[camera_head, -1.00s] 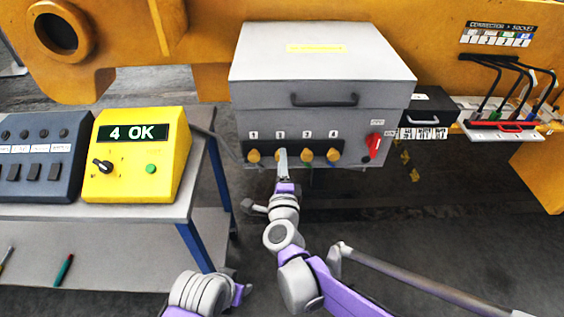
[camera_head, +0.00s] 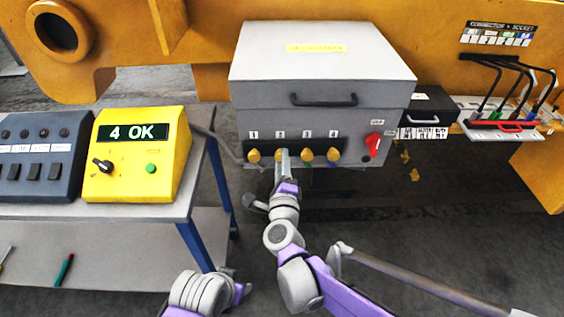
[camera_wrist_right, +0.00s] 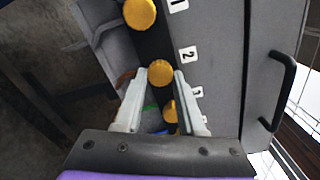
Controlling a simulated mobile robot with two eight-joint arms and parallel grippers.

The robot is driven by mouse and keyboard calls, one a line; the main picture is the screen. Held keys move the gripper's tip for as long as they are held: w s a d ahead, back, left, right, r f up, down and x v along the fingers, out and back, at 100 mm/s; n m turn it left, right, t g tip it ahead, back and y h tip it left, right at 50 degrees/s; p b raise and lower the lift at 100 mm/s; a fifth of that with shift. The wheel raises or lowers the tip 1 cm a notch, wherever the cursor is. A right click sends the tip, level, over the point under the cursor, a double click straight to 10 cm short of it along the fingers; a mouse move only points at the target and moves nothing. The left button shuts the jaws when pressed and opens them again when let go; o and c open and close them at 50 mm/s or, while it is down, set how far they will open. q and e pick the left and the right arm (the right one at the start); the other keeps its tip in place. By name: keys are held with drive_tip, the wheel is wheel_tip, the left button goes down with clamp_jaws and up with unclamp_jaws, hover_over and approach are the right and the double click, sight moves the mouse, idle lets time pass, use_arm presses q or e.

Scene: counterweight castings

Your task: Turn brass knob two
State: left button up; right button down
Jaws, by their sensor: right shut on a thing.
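The grey control box (camera_head: 330,60) has a row of round brass knobs on its lower front, labelled 1 to 4. Brass knob two (camera_wrist_right: 161,73) sits between the fingertips of my right gripper (camera_wrist_right: 157,76) in the right wrist view, beside the label 2. My right gripper (camera_head: 283,160) is shut on this knob and partly hides it in the head view. Knob one (camera_head: 253,155) is to its left, and knob three (camera_head: 307,155) and knob four (camera_head: 333,155) are to its right.
A red switch (camera_head: 373,143) is right of knob four. A yellow box (camera_head: 138,160) reading "4 OK" stands on the bench at left beside a dark switch panel (camera_head: 42,155). Black cables (camera_head: 500,80) hang at far right. A black handle (camera_head: 323,100) projects above the knobs.

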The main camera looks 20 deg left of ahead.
drive_tip(key=c, duration=0.5)
unclamp_jaws()
drive_tip(key=shift+s, duration=0.1)
drive_tip(key=v, duration=1)
drive_tip(key=shift+s+d, duration=0.15)
drive_tip(key=shift+s, duration=0.2)
